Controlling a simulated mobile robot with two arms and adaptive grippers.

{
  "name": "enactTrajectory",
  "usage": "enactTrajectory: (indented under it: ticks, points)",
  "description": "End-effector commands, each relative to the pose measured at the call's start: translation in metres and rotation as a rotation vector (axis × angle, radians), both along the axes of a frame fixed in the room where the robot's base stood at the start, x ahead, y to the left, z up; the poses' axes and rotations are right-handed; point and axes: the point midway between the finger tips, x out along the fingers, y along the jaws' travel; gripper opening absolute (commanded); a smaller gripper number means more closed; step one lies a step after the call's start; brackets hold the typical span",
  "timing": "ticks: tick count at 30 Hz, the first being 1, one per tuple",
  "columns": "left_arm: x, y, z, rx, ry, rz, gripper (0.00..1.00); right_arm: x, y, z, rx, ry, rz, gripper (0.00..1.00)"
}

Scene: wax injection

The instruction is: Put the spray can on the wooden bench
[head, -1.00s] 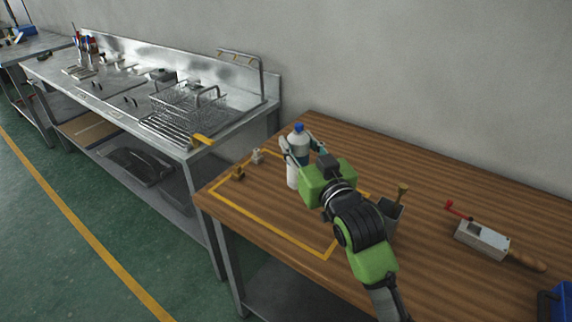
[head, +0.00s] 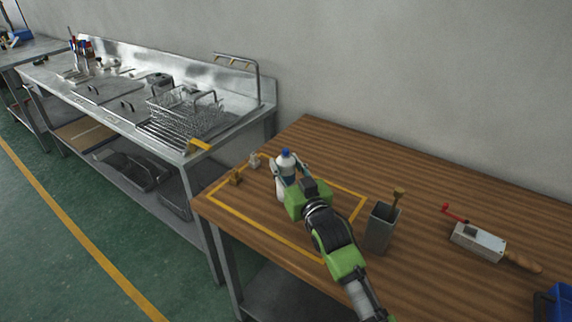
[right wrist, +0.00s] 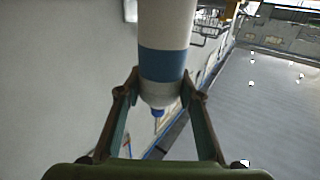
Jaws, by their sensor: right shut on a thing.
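The spray can (head: 285,160), white with a blue-grey band and a blue cap, is upright over the yellow-outlined area of the wooden bench (head: 440,190). My right gripper (head: 289,172) is shut on it, with a finger on each side. In the right wrist view the can (right wrist: 167,30) stands between the two fingertips of my right gripper (right wrist: 161,82), its blue tip towards the lower part of the picture. My arm hides part of the can, and I cannot tell if its base touches the bench. My left gripper is not in view.
A grey metal holder (head: 381,228) with a brush is to the right. A metal tool with a wooden handle (head: 479,242) lies farther right. A steel sink counter (head: 130,100) is left.

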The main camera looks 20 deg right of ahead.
Motion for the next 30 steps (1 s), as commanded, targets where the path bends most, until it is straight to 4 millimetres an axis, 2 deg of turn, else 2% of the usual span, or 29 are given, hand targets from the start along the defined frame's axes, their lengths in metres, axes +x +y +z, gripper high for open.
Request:
enactTrajectory:
  ticks: [5,6,7,20,23,30]
  points:
    - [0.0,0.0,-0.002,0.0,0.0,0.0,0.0,0.0,0.0,-0.002,0.0,-0.001,0.0,0.09]
    - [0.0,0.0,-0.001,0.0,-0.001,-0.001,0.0,0.0,0.0,-0.003,0.0,0.0,0.0,0.42]
    - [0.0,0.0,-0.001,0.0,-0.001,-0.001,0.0,0.0,0.0,-0.002,0.0,0.0,0.0,0.5]
    - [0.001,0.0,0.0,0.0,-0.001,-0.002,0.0,-0.002,0.0,0.0,0.0,0.0,0.0,0.51]
    - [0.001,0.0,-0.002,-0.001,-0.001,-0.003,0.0,-0.015,-0.001,-0.001,0.0,0.0,0.0,0.51]
    - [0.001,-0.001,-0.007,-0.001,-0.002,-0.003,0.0,-0.065,-0.004,-0.002,0.0,0.001,0.001,0.51]
